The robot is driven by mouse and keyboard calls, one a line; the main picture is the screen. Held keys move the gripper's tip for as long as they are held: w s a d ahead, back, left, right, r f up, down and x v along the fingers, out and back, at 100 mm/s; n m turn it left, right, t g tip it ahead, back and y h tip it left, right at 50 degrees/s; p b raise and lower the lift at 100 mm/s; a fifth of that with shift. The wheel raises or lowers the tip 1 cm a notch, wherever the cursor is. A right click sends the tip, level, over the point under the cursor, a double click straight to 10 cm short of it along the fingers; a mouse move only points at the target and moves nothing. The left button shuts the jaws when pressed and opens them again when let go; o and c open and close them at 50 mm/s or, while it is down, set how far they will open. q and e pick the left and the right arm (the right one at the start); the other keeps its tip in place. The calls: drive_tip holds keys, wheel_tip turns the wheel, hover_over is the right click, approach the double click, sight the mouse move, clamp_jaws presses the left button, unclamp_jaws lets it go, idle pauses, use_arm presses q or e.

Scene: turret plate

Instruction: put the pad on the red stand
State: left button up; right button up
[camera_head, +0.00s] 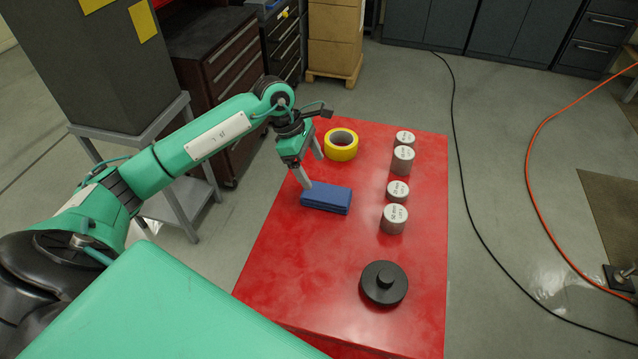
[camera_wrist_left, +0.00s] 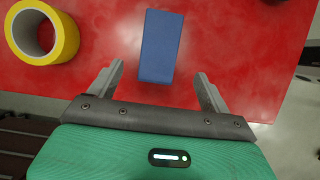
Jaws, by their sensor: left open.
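The blue pad (camera_head: 328,199) is a flat rectangular block and appears to lie on the red stand (camera_head: 290,262), a red-topped table, near its left edge. My left gripper (camera_head: 314,172) is open and empty just above and behind the pad in the head view, with one finger close to the pad's far left corner. In the left wrist view, the pad (camera_wrist_left: 157,45) lies ahead of the gap between the open fingers (camera_wrist_left: 160,70), on the red surface (camera_wrist_left: 235,45). I cannot tell whether a finger touches it. My right gripper is not in view.
A yellow tape roll (camera_head: 341,146) lies behind the pad. Several grey labelled cylinders, the nearest one (camera_head: 394,219) included, stand in a row to its right. A black knobbed disc (camera_head: 384,284) sits at the front. The red top's front left is clear.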

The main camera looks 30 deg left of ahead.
use_arm(q)
drive_tip(key=v, duration=0.2)
drive_tip(key=shift+a+r, duration=0.1)
drive_tip(key=shift+r, duration=0.2)
idle(0.3)
